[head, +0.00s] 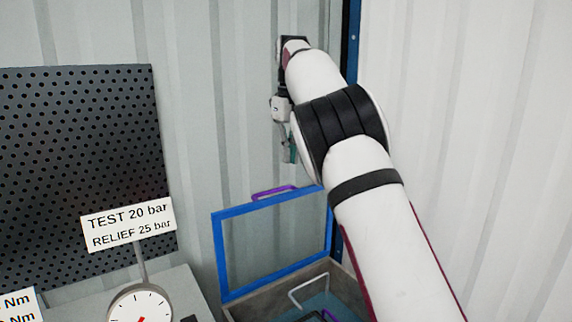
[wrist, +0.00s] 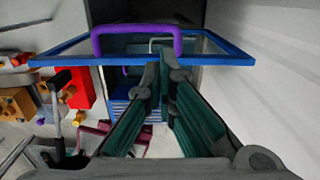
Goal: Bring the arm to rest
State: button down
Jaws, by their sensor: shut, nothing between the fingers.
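My arm reaches up across the head view from the lower right, with its wrist near the corrugated wall. My gripper (head: 290,152) hangs downward there, partly hidden by my arm. In the wrist view my gripper (wrist: 163,80) shows two dark fingers with green pads, their tips close together and empty. Beyond the fingertips is a blue-framed clear lid (wrist: 240,56) with a purple handle (wrist: 136,28). In the head view the lid (head: 216,258) stands raised on a box, below my gripper and apart from it.
The box (head: 322,268) below the lid has a pale handle inside. A dark perforated panel (head: 75,150) stands at the left behind a sign (head: 128,224) and a dial gauge (head: 140,308). The wrist view shows red and orange equipment (wrist: 80,90) at left. A white wall (head: 460,100) is close at right.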

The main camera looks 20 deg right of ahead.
jog(key=s+d+r+n+t+y, duration=0.1)
jog(key=s+d+r+n, duration=0.15)
jog(key=s+n, duration=0.55)
jog(key=s+d+r+n+t+y, duration=0.1)
jog(key=s+r+n, duration=0.3)
jog(key=s, duration=0.7)
jog(key=s+a+f+n+t+h, duration=0.1)
jog(key=s+a+f+n, duration=0.1)
jog(key=s+f+n, duration=0.6)
jog(key=s+a+f+n+h, duration=0.1)
jog(key=s+a+f+n, duration=0.1)
jog(key=s+f+n, duration=0.6)
jog(key=s+n, duration=0.4)
jog(key=s, duration=0.4)
jog(key=shift+a+t, duration=0.25)
jog(key=shift+t, duration=0.15)
